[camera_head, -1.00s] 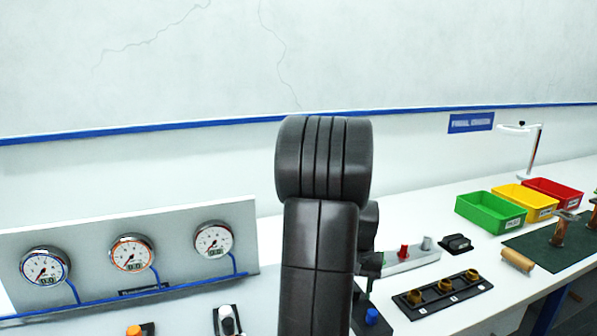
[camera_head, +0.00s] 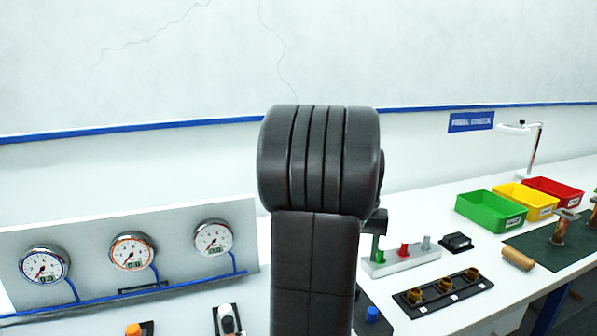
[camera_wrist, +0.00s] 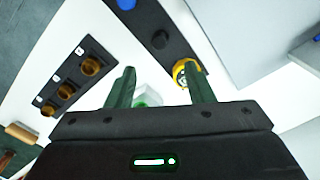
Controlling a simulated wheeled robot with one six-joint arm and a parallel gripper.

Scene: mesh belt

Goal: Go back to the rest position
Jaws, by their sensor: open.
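My gripper (camera_wrist: 160,86) shows in the wrist view with its two dark green fingers apart and nothing between them. It hangs above the white bench (camera_head: 482,237); a pale block with a green part shows beyond and below the fingers. In the head view my black arm stands upright in the middle and hides most of the gripper; only a small dark part shows at the arm's right side.
Gauges on a panel (camera_head: 180,275) stand at left. A grey block with green and red pegs (camera_head: 402,262), a black strip with brass cups (camera_head: 443,291), and green (camera_head: 490,211), yellow (camera_head: 526,201) and red (camera_head: 553,191) bins are at right.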

